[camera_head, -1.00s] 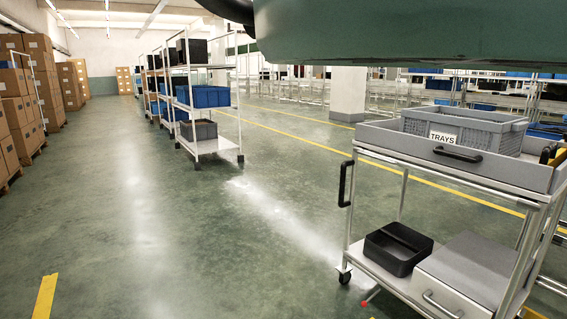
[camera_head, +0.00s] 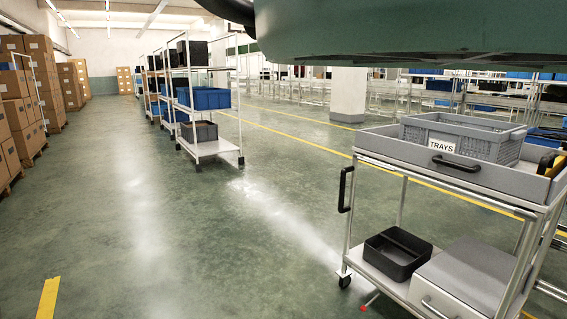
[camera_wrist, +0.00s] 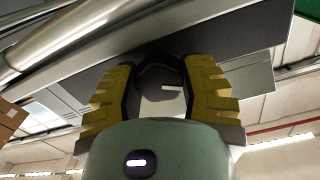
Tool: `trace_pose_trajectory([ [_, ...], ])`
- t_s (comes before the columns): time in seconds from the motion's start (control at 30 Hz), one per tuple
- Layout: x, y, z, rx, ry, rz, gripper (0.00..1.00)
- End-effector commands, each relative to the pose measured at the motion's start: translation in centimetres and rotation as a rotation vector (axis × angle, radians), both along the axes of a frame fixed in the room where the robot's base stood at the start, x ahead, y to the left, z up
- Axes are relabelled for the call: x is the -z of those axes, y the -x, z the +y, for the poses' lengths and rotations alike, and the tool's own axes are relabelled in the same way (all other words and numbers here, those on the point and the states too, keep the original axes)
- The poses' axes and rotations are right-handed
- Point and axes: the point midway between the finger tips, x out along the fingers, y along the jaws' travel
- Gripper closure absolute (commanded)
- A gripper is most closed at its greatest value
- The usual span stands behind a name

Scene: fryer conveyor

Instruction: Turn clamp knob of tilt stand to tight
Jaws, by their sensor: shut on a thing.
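In the wrist view, my gripper (camera_wrist: 160,68) points up, with its two yellow, black-lined fingers on either side of a dark knob (camera_wrist: 150,98). The gripper is shut on the knob. The knob's face carries a short white mark, and its edges are partly hidden by the fingers and my wrist housing. A dark grey plate (camera_wrist: 240,35) of the stand lies behind and above the fingers. The head view shows neither the knob nor my gripper.
In the wrist view, metal tubes (camera_wrist: 95,25) run close at upper left. In the head view, a cart (camera_head: 372,141) with a "TRAYS" crate (camera_head: 455,122) stands at right. Shelf racks (camera_head: 215,148) stand farther back, and cartons (camera_head: 30,105) at left. The middle floor is clear.

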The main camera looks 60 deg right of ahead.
Motion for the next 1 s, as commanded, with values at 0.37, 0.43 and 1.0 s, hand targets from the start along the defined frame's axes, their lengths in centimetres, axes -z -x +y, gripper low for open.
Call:
trace_pose_trajectory([
  [0.37, 0.06, -0.13, -0.09, 0.002, -0.018, 0.045, 0.94],
  [0.43, 0.09, -0.13, -0.09, 0.003, -0.017, 0.046, 0.94],
  [1.0, 0.07, -0.05, -0.03, 0.001, -0.017, 0.044, 0.26],
])
